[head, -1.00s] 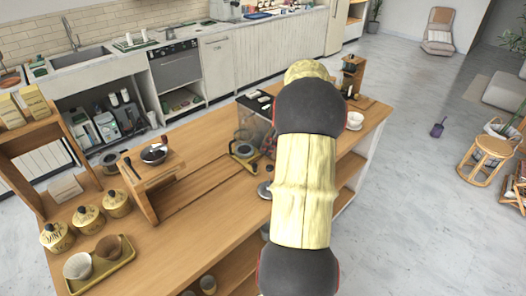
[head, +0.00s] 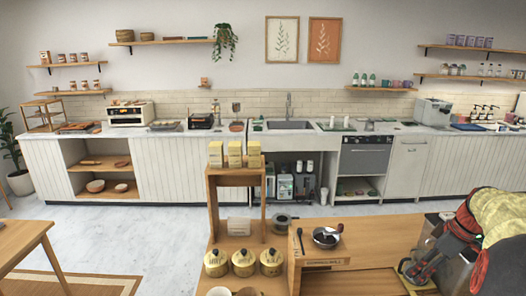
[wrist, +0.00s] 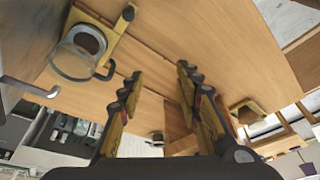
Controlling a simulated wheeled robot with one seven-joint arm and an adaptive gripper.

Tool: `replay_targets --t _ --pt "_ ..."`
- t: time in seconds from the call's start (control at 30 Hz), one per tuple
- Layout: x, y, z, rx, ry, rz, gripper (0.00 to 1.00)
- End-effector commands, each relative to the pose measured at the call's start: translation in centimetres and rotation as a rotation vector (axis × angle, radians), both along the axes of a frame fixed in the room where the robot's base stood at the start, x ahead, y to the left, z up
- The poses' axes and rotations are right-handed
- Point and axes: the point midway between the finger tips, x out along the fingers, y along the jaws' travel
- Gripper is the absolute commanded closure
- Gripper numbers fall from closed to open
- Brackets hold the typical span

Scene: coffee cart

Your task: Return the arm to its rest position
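My gripper (wrist: 158,80) shows in the wrist view with its two dark-and-yellow fingers spread apart. Nothing is between the fingers, and the bare wooden cart top (wrist: 215,50) lies beyond them. The gripper's fingertips cannot be made out clearly there.
A glass vessel in a yellow holder (wrist: 78,52) is left of the fingers in the wrist view. In the head view, a wooden shelf (head: 236,178), yellow canisters (head: 243,262) and a wooden stand with a dark-topped grinder (head: 326,238) occupy the cart. Pale floor (head: 120,225) is clear behind.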

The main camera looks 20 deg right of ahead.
Motion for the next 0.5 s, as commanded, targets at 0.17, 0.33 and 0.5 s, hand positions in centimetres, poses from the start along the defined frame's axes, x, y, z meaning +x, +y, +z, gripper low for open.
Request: replay_targets --t 0.17,0.33,0.5 --pt "2.6 11.6 4.0 -0.038 0.032 -0.072 0.66" --pt "2.0 21.4 6.1 -0.066 0.027 -0.159 0.66" --pt "-0.7 29.9 7.0 -0.078 -0.013 -0.243 0.66"
